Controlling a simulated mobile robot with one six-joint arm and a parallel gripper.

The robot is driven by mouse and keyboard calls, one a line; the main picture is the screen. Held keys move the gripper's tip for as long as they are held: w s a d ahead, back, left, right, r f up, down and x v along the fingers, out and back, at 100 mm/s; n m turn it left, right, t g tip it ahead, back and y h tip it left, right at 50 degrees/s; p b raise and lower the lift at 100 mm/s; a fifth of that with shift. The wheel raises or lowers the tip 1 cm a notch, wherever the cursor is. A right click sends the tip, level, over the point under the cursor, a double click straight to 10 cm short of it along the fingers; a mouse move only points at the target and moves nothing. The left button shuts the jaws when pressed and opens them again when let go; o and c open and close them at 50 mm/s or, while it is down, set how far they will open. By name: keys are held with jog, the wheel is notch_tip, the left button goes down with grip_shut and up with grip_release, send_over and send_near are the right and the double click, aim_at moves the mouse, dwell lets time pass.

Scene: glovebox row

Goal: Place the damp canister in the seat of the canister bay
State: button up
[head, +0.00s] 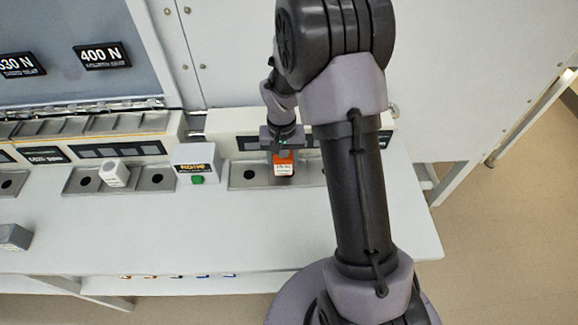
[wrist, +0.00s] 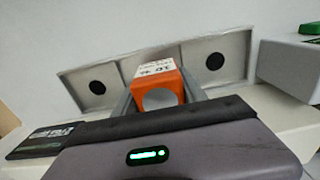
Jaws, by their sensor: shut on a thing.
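An orange canister (head: 284,168) with a white label is held in my gripper (head: 283,152). In the wrist view the canister (wrist: 165,78) sits between the two grey fingers, with a pale round end facing the camera. It is over the middle part of a grey tray (head: 236,185) that I take for the canister bay. In the wrist view the tray (wrist: 125,72) shows a dark round hole on each side of the canister. The canister hides the tray's middle, so I cannot tell whether it touches the bottom. I cannot tell whether it is damp.
Left of the bay stands a small box with a green button (head: 197,180). Farther left, a white canister (head: 114,173) stands in another tray (head: 72,186). A grey block (head: 14,236) lies at the bench's left. The bench front (head: 200,235) is clear.

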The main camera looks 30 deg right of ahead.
aim_at(288, 166)
jog(key=shift+w+d, duration=0.1)
jog(key=shift+d, duration=0.4)
jog(key=shift+d+f, duration=0.1)
jog(key=shift+d, duration=0.45)
notch_tip(288, 166, down, 3)
jog(key=shift+a+f+b, duration=0.1)
jog(key=shift+f+b, duration=0.1)
jog(key=shift+b, duration=0.6)
jog(key=shift+f, duration=0.2)
jog(key=o, duration=1.4)
jog(key=shift+o, duration=0.2)
jog(key=shift+r, duration=0.15)
